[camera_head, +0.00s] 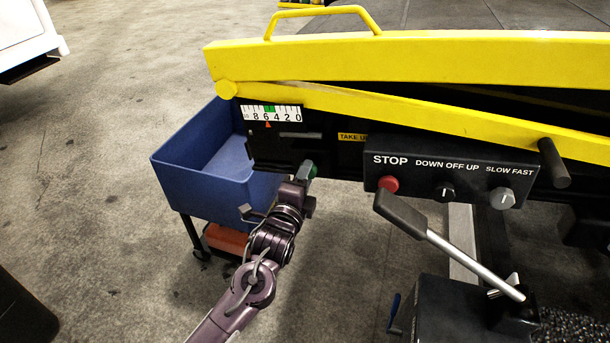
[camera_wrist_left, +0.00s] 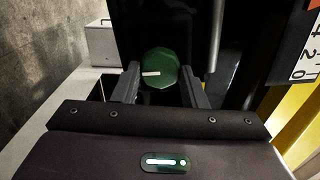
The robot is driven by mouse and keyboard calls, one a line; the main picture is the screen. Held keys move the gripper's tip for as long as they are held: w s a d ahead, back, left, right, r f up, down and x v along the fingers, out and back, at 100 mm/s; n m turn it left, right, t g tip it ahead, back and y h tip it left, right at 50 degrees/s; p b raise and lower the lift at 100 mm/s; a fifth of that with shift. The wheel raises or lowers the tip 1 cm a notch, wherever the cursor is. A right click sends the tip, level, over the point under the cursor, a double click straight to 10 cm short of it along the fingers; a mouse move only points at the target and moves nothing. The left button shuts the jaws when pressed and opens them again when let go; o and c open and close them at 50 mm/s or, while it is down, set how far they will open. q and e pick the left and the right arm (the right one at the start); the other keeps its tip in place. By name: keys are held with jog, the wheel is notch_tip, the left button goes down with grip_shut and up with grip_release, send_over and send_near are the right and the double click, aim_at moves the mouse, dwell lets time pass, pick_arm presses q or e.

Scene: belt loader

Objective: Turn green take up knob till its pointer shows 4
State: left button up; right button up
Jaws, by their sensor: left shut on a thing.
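The green take up knob (camera_head: 309,168) sticks out of the black side panel, below the scale. It also shows in the left wrist view (camera_wrist_left: 161,70) as a faceted green cap with a white line lying nearly level. My left gripper (camera_head: 304,178) is shut on the knob, with one finger on each side of it in the wrist view (camera_wrist_left: 160,88). My right gripper is out of view.
A control box (camera_head: 447,172) with a red stop button (camera_head: 389,184) and two switches sits right of the knob. A grey-handled lever (camera_head: 450,246) rises before it. A blue bin (camera_head: 190,165) stands left, behind my arm. Yellow rails (camera_head: 400,58) run above.

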pick_arm(q)
jog(key=n+p, duration=0.1)
jog(key=n, duration=1)
jog(key=shift+n, duration=0.4)
dwell(0.3)
jog(key=o, duration=1)
jog(key=shift+c, duration=0.2)
